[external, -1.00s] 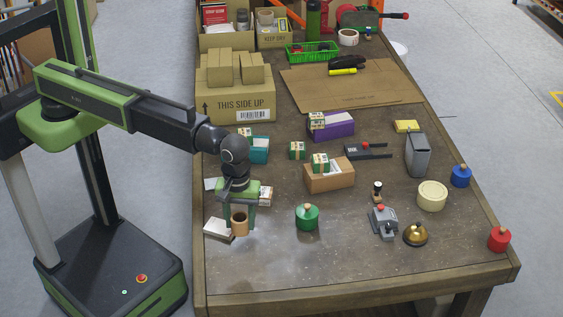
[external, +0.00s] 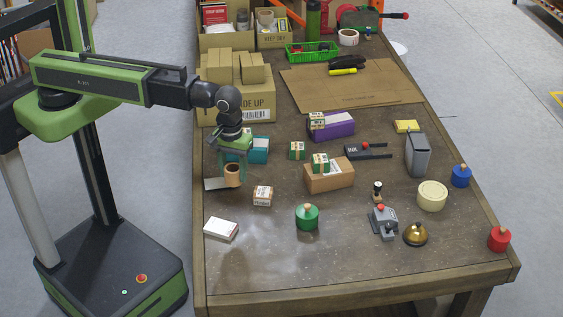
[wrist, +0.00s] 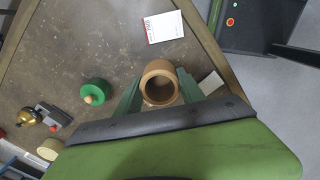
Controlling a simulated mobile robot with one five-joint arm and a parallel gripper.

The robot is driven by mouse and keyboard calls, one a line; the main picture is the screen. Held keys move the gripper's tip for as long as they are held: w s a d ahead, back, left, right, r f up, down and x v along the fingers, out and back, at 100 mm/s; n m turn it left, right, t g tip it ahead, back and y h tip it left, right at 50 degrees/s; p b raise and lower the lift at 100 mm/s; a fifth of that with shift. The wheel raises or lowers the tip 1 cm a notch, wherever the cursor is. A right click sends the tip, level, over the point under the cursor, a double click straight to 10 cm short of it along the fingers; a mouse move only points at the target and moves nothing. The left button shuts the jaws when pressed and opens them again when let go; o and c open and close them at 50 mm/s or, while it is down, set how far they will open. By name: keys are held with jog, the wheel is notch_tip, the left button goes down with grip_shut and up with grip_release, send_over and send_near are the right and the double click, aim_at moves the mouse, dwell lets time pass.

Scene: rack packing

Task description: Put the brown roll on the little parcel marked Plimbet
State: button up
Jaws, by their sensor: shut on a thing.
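My gripper (external: 232,170) is shut on the brown roll (external: 232,181), a short hollow tube held upright with green fingers on both sides. In the wrist view the roll (wrist: 147,84) shows its open ring between the fingertips. It appears to be above the table at the left. A small brown-and-white parcel (external: 263,195) lies on the table just right of and nearer than the roll. Small green-banded parcels sit on the table (external: 297,150), on the orange-brown box (external: 320,162) and on the purple box (external: 317,121). The printing is too small to tell which says Plimbet.
A white box (external: 221,229) lies in front of the roll, and a flat pale card (external: 215,184) lies beside it. A teal box (external: 260,152) is behind my gripper. A green knobbed weight (external: 307,217) stands to the right.

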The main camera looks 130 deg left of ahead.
jog(key=shift+a+f+b, duration=0.25)
jog(key=shift+f+b, duration=0.05)
jog(key=shift+f, duration=0.05)
jog(key=b, duration=0.7)
send_over(263, 191)
jog(key=f, duration=0.6)
jog(key=shift+w+d+f, duration=0.15)
jog(key=shift+d+f, duration=0.1)
jog(key=shift+a+p, duration=0.25)
jog(key=shift+p, duration=0.05)
notch_tip(263, 191, down, 4)
jog(key=b, duration=0.4)
jog(key=shift+f, duration=0.2)
jog(key=shift+r, duration=0.25)
jog(key=shift+f, duration=0.15)
jog(key=o, duration=1.4)
jog(key=shift+c, duration=0.2)
